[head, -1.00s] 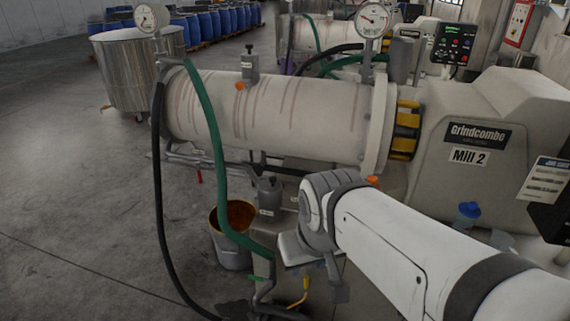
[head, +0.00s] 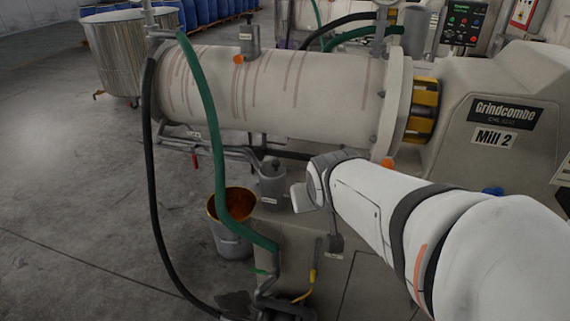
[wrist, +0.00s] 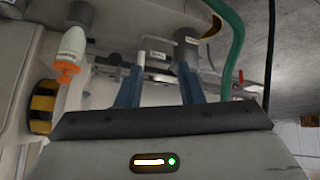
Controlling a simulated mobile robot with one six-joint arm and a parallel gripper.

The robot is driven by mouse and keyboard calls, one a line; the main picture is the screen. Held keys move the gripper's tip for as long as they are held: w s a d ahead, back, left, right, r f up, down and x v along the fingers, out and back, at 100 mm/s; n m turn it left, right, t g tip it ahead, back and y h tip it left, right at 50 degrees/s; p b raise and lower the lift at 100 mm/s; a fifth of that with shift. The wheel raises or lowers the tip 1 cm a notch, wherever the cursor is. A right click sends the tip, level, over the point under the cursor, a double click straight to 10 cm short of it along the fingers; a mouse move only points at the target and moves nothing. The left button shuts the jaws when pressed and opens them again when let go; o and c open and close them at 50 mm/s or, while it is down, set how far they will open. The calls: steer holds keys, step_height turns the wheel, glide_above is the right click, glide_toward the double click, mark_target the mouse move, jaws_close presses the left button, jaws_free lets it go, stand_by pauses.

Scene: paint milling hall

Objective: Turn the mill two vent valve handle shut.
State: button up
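Mill two (head: 270,95), a pale cylinder with drip streaks, lies across the head view beside its housing labelled "Mill 2" (head: 495,137). I cannot tell for certain which handle is the vent valve's. A small red handle (head: 195,160) hangs under the left pipework, and a yellow lever (head: 312,278) is low in front. My gripper (head: 303,197) is in front of the mill, right of a grey labelled pot (head: 272,183). In the wrist view its blue fingers (wrist: 160,75) are apart, with a bent grey rod (wrist: 160,38) and its white tag beyond them; I see no grip on it.
A green hose (head: 212,120) and a black hose (head: 155,190) hang left of my gripper. A bucket of brown-orange contents (head: 232,240) stands on the floor. A yellow-black coupling (head: 424,108) is at the right. An orange-tipped fitting (wrist: 67,68) is left of my fingers. Floor is open at far left.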

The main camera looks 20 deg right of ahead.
steer(key=w+d+f+n+t+y+b, duration=0.1)
steer(key=w+d+f+t+y+b, duration=0.1)
steer(key=w+d+f+t+b, duration=1.2)
steer(key=w+a+g+b, duration=0.1)
steer(key=w+a+r+g+b, duration=0.1)
steer(key=a, duration=0.1)
steer(key=w+a+r+g+b, duration=0.1)
steer(key=w+b, duration=0.1)
steer(key=shift+w+a+n, duration=0.1)
steer(key=shift+a+n, duration=0.15)
steer(key=shift+n, duration=0.05)
steer(key=shift+c, duration=0.5)
jaws_close()
steer(key=shift+a, duration=0.1)
